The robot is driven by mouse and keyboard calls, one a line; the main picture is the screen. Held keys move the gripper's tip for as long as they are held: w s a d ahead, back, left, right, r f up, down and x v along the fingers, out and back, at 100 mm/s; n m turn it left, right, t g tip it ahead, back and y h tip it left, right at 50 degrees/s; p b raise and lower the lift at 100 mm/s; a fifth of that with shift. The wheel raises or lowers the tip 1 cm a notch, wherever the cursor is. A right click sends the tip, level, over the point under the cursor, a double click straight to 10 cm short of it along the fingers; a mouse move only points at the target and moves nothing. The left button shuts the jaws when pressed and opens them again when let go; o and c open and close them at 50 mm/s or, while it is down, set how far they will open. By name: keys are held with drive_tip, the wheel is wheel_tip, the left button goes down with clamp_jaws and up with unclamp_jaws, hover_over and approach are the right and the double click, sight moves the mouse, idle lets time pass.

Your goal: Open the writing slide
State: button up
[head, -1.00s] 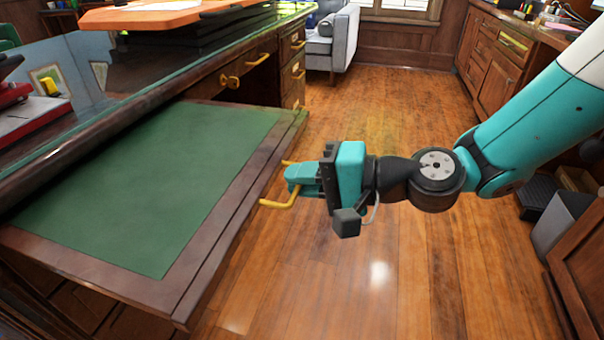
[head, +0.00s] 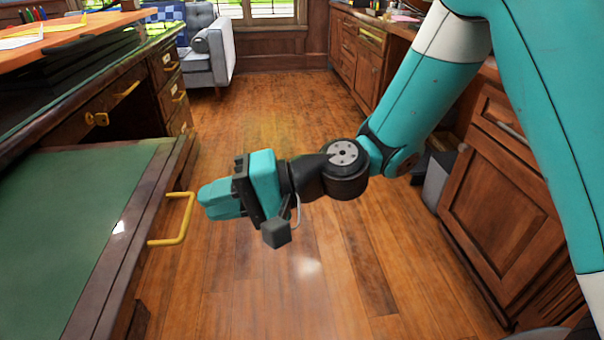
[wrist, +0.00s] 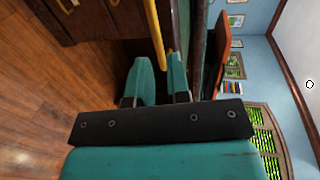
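The writing slide (head: 70,215) is a wooden board with a green top, standing well out from under the desk at the left of the head view. Its yellow handle (head: 188,215) is on the front edge. Whether a fingertip touches the bar I cannot tell.
The desk (head: 65,110) has drawers with yellow pulls at the left. A grey armchair (head: 208,50) stands at the back. Wooden cabinets (head: 500,190) line the right side behind my arm. The wood floor (head: 270,120) between them is clear.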

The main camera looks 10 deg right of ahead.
drive_tip(key=p+v, duration=0.2)
drive_tip(key=v, duration=1.1)
drive_tip(key=shift+s, duration=0.1)
drive_tip(key=s+d+r+n+g+h, duration=0.1)
drive_tip(key=s+d+r+n+h, duration=0.1)
drive_tip(key=s+d+n+h, duration=0.3)
drive_tip(key=s+d+r+n+h, duration=0.1)
drive_tip(key=s+n+h, duration=0.2)
drive_tip(key=s+h, duration=0.35)
wheel_tip(320, 180, up, 33)
drive_tip(key=p, duration=3.2)
drive_tip(key=shift+s+d+p, duration=0.25)
drive_tip(key=shift+s+p, duration=0.15)
drive_tip(key=shift+s, duration=0.1)
